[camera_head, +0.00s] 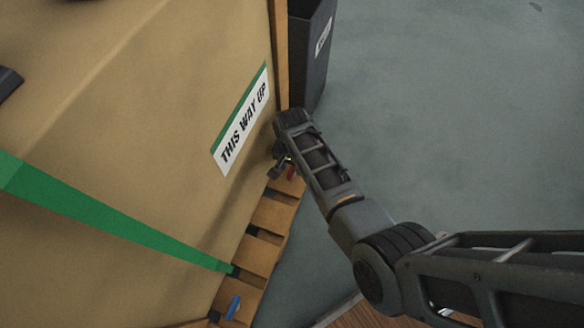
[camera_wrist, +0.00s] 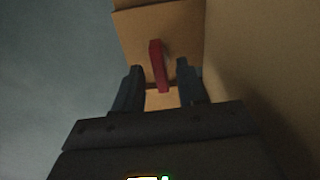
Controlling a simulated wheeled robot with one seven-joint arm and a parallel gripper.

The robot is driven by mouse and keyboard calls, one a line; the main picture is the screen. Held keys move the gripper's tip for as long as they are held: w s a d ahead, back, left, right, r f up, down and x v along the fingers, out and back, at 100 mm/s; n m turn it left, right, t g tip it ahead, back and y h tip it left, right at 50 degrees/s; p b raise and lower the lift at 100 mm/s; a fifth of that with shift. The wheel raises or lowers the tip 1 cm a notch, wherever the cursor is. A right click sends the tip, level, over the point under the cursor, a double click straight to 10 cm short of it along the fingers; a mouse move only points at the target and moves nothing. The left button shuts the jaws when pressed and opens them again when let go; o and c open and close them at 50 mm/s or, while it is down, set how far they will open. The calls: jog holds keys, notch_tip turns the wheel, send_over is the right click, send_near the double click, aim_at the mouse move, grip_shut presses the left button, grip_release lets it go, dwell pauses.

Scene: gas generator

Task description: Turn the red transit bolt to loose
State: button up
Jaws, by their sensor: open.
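The red transit bolt (camera_wrist: 158,66) shows in the wrist view as a red bar standing out from a tan wooden part of the pallet. My gripper (camera_wrist: 156,82) is open, with one dark finger on each side of the red bar. The bar lies between the fingers, with a visible gap to each; I cannot tell how deep it sits. In the head view a small bit of the red bolt (camera_head: 290,172) shows beside my gripper (camera_head: 278,170), at the pallet's edge below the box corner. My wrist hides most of it there.
A large tan box (camera_head: 130,80) with a "THIS WAY UP" label (camera_head: 240,122) and a green strap (camera_head: 120,222) stands on a wooden pallet (camera_head: 262,255). A blue piece (camera_head: 233,307) sits lower on the pallet. A dark bin (camera_head: 312,50) stands behind. Grey floor (camera_head: 450,120) to the right is clear.

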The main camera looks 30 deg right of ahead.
jog(key=shift+f, duration=0.25)
grip_shut()
dwell(0.3)
